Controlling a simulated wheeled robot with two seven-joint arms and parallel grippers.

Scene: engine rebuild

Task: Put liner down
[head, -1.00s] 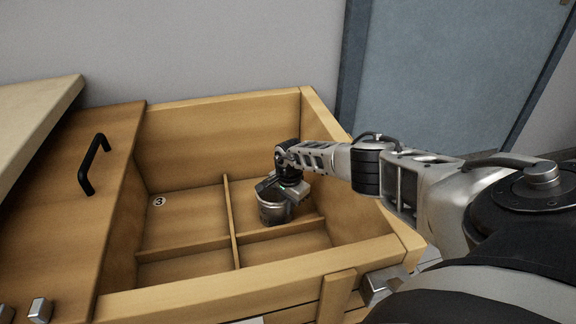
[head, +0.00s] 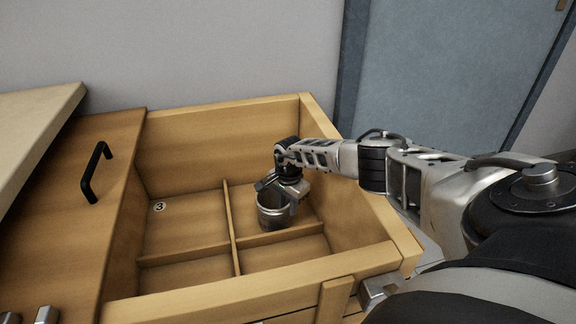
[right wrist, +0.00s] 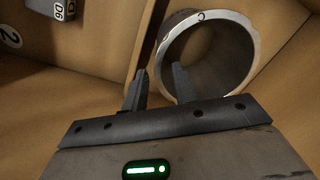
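The liner (head: 271,213) is a grey metal cylinder, open at the top, standing in the back right compartment of the wooden drawer, close to the dividers. My right gripper (head: 279,190) is just above its rim. In the right wrist view the liner (right wrist: 205,60) shows its round rim and hollow inside. There the right gripper's fingers (right wrist: 158,88) are apart, one outside the wall and one over the opening, with a gap to the wall. The liner's base is partly hidden. My left gripper is not in view.
The drawer (head: 225,112) has high walls and thin dividers (head: 232,225). The compartment marked 3 (head: 159,207) looks empty. A dark block (right wrist: 62,8) marked D6 shows in the wrist view. A drawer front with a black handle (head: 95,172) is at the left.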

